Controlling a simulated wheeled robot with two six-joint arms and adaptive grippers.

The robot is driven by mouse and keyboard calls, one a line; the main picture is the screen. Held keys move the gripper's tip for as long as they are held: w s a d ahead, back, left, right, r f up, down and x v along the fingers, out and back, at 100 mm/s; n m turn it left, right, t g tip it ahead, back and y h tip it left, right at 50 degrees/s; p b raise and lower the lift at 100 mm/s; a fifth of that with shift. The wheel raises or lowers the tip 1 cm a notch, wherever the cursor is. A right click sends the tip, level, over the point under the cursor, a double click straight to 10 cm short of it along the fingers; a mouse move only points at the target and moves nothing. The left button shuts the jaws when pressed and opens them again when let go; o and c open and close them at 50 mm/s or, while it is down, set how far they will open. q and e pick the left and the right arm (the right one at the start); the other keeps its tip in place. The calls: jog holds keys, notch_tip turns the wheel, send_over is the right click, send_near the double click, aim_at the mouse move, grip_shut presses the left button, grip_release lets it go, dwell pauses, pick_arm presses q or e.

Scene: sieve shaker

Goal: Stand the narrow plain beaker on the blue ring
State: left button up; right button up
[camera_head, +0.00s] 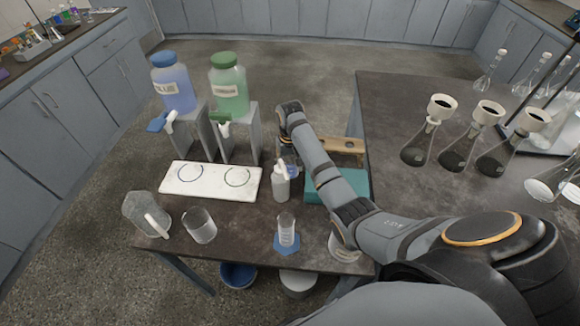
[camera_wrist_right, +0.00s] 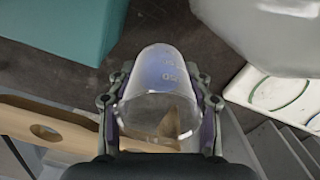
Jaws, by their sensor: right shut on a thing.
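My right gripper (camera_head: 290,167) hangs over the back right of the dark table, behind the white wash bottle. In the right wrist view the right gripper (camera_wrist_right: 160,120) is shut on a clear beaker (camera_wrist_right: 160,80) with white graduation marks and a bluish tint; I take it as the narrow plain beaker. In the head view only a bluish bit of it shows. The white board (camera_head: 210,192) left of the gripper carries two thin rings. The left one, the blue ring (camera_head: 190,183), looks empty, as does the greenish ring (camera_head: 237,186). My left gripper is out of view.
A blue carboy (camera_head: 174,88) and a green carboy (camera_head: 229,90) stand on grey stands behind the board. The white wash bottle (camera_head: 281,188) stands between board and gripper. A handled jug (camera_head: 143,210), a wide beaker (camera_head: 200,226) and a narrow vessel (camera_head: 287,230) stand in front.

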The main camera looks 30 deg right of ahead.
aim_at(290, 157)
jog(key=shift+f, duration=0.15)
jog(key=o, duration=1.2)
jog(key=shift+f, duration=0.1)
notch_tip(290, 157, up, 5)
jog(key=shift+w+r, duration=0.1)
notch_tip(290, 157, up, 7)
jog(key=p, duration=0.4)
jog(key=shift+o, duration=0.6)
jog(key=shift+r, duration=0.1)
